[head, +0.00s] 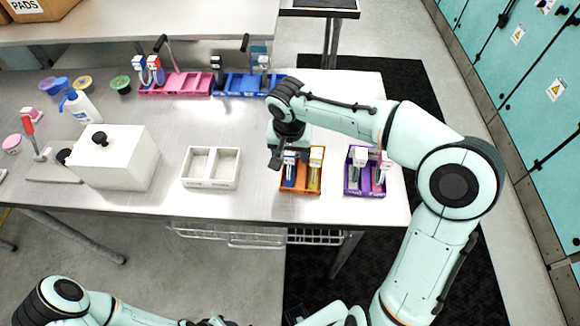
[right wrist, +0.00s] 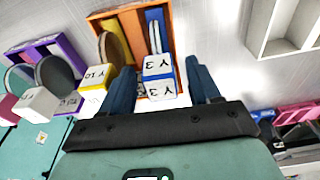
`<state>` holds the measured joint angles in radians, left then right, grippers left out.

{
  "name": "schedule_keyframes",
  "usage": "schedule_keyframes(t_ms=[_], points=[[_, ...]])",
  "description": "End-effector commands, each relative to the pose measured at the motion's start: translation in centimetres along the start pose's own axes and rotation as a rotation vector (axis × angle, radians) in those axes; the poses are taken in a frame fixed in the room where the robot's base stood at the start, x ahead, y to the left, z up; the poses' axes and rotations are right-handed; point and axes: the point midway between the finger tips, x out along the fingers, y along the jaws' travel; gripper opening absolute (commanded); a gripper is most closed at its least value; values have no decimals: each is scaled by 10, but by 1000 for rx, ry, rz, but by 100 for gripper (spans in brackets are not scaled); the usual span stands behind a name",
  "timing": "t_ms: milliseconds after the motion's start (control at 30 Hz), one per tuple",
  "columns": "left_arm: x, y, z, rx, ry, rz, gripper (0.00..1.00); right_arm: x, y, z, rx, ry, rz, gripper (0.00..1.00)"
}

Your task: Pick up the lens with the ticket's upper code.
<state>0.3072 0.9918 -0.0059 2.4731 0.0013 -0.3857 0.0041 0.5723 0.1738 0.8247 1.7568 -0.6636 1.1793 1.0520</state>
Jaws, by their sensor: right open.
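My right gripper (head: 288,156) is open above the orange tray (head: 301,191) in the head view. In the right wrist view its fingers (right wrist: 158,72) stand on either side of a blue-and-white lens block (right wrist: 158,68) whose label, turned over, seems to show a Y and a 3. I see no grip on it. Beside it in the same tray is a lens with a yellow-and-white block (right wrist: 96,74) and a tan disc; its label is hard to read. A purple tray (head: 365,190) holds more lenses. I cannot make out a ticket. My left arm shows at the lower left, its gripper out of frame.
An empty white two-part tray (head: 211,184) stands left of the orange tray. A white box (head: 113,158) with a black knob is further left. Pink (head: 174,91) and blue (head: 240,95) racks stand at the back. Bare table lies between them.

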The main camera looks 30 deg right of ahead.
Motion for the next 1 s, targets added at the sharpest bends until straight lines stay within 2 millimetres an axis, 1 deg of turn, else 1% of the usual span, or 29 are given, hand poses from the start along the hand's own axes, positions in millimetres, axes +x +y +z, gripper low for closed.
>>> schedule_keyframes(t_ms=[33,100,333,367,400,467,500,533,567,867,1000], points=[[0,0,0,0,0,0,43,7,0,0,0,-3,0,62],[1,0,0,0,0,0,43,11,0,0,0,-1,-2,62],[0,0,0,0,0,0,43,12,0,0,0,1,-2,62],[0,0,0,0,0,0,43,12,0,0,0,1,-2,58],[0,0,0,0,0,0,43,12,0,0,0,1,-2,45],[0,0,0,0,0,0,43,12,0,0,0,1,-2,26],[0,0,0,0,0,0,43,12,0,0,0,1,-2,13],[0,0,0,0,0,0,43,12,0,0,0,1,-2,3],[0,0,0,0,0,0,43,12,0,0,0,1,-2,0],[0,0,0,0,0,0,43,10,0,-1,0,1,-2,0],[-1,1,-1,0,1,0,43,1,-1,-2,1,2,-2,0]])
